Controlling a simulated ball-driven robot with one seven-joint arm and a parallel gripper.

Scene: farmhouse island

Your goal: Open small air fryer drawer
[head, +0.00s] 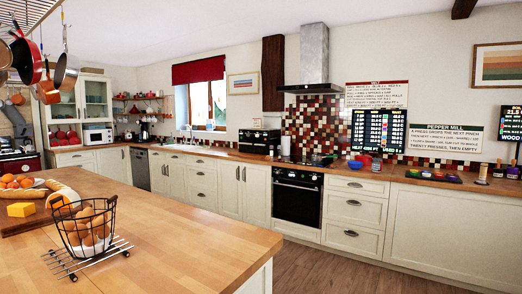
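A black boxy appliance (260,142) stands on the back counter, left of the hob and range hood. It may be the small air fryer, but it is too small in the picture to be sure. Light handle-like marks show on its front, and no drawer can be seen standing out from it. My gripper and arm are not in view.
A wooden island (185,225) fills the near left, holding a wire egg basket (88,225) on a rack, bread and cheese. Wooden floor (345,270) is open between island and back cabinets. Pans (66,72) hang at upper left. An oven (297,196) sits below the hob.

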